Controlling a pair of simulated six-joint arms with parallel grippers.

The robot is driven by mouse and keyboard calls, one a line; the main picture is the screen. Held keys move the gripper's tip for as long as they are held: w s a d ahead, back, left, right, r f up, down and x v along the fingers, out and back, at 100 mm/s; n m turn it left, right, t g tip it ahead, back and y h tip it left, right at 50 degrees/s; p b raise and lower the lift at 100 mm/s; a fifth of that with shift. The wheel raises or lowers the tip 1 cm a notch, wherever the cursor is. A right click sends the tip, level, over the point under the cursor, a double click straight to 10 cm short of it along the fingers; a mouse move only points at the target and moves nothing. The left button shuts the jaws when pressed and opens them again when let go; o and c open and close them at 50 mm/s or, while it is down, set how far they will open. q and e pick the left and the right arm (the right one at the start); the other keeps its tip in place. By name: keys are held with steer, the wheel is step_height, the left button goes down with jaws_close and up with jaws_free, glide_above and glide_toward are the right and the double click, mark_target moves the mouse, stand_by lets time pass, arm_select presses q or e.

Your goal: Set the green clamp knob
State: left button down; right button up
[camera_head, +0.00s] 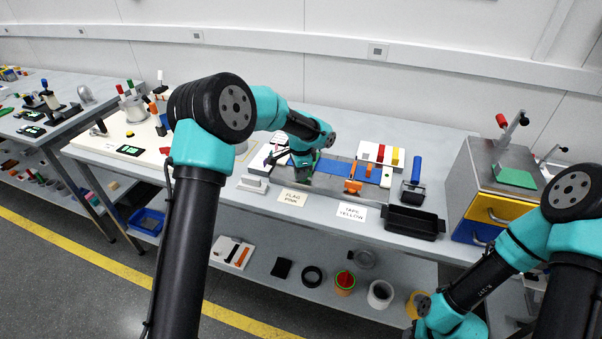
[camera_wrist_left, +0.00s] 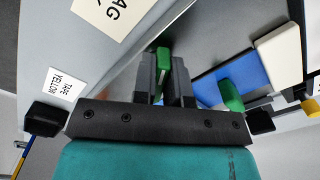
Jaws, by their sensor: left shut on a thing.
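The green clamp knob (camera_wrist_left: 163,62) shows in the left wrist view as a green block between my left gripper's dark fingers. My left gripper (camera_wrist_left: 166,78) is shut on it. In the head view my left gripper (camera_head: 303,172) points down at the middle of the bench, behind the "FLAG PINK" card, and mostly hides what it holds.
The "FLAG PINK" card (camera_head: 294,198) and "TAPE YELLOW" card (camera_head: 350,211) lie at the bench front. A black tray (camera_head: 413,222), a blue-handled roller (camera_head: 415,178) and a metal box with drawers (camera_head: 497,185) are to the right. An orange clamp (camera_head: 353,180) is just right of the gripper.

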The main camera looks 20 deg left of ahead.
arm_select(q)
steer(key=m, duration=0.6)
steer(key=shift+w+m, duration=0.25)
steer(key=shift+m, duration=0.15)
steer(key=c, duration=1.2)
jaws_free()
steer(key=shift+o, duration=0.2)
steer(key=shift+r, duration=0.15)
step_height(320, 180, up, 17)
steer(key=shift+a, duration=0.1)
